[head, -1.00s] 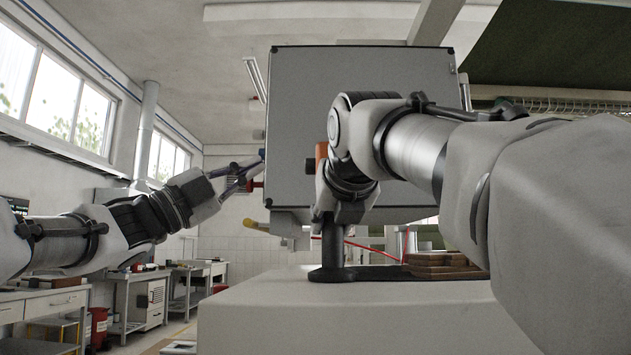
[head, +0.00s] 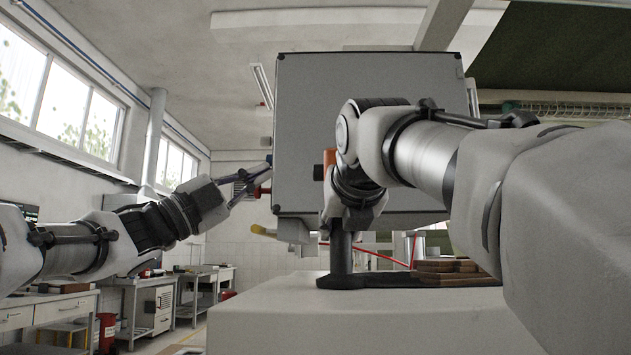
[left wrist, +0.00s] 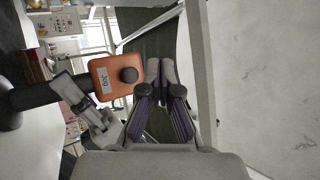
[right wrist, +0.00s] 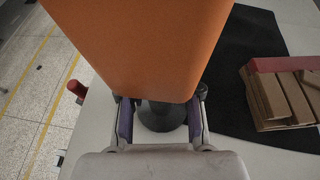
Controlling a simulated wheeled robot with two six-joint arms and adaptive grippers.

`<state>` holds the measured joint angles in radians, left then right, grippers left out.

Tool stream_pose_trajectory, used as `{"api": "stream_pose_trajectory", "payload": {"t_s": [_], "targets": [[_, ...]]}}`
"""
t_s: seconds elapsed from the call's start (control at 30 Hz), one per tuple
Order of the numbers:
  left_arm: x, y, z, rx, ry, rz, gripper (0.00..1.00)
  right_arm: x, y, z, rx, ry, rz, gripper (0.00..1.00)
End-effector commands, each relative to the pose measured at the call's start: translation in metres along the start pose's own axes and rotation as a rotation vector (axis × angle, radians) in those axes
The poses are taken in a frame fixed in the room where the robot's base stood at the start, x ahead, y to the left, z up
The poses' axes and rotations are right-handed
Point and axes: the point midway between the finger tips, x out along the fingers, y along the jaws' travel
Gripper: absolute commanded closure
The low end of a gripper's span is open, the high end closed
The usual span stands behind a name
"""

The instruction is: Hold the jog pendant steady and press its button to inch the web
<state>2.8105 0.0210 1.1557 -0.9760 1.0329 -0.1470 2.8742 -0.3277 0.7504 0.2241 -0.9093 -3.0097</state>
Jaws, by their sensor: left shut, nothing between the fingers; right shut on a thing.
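The orange jog pendant (left wrist: 112,78) shows its JOG label and round black button (left wrist: 128,75) in the left wrist view. It also fills the top of the right wrist view (right wrist: 145,40), and a small part shows in the head view (head: 329,160). My left gripper (left wrist: 160,68) is shut and empty, its fingertips right of the button in its own view and apart from it. It reaches in from the left in the head view (head: 264,172). My right gripper (right wrist: 160,112) is shut on the pendant at its lower part, above the black stand (head: 340,262).
A large grey cabinet (head: 300,120) stands behind the pendant. The stand sits on a white surface (head: 300,325), with brown blocks (head: 450,268) at its right. A red knob (right wrist: 77,88) shows left in the right wrist view. Open floor (right wrist: 35,70) lies beyond.

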Motion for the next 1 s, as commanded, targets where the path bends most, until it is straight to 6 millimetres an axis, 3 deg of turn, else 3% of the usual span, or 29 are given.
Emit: {"api": "stream_pose_trajectory", "payload": {"t_s": [0.6,0.83,1.0], "targets": [[-0.001,-0.001,0.001,0.0,0.0,-0.001,1.0,0.0,0.0,0.0,0.0,0.0,0.0,1.0],[-0.026,-0.019,0.019,0.0,0.0,-0.003,1.0,0.0,0.0,0.0,0.0,0.0,0.0,1.0],[-0.027,-0.019,0.02,0.0,0.001,0.0,1.0,0.0,0.0,0.0,0.0,0.0,0.0,1.0]]}}
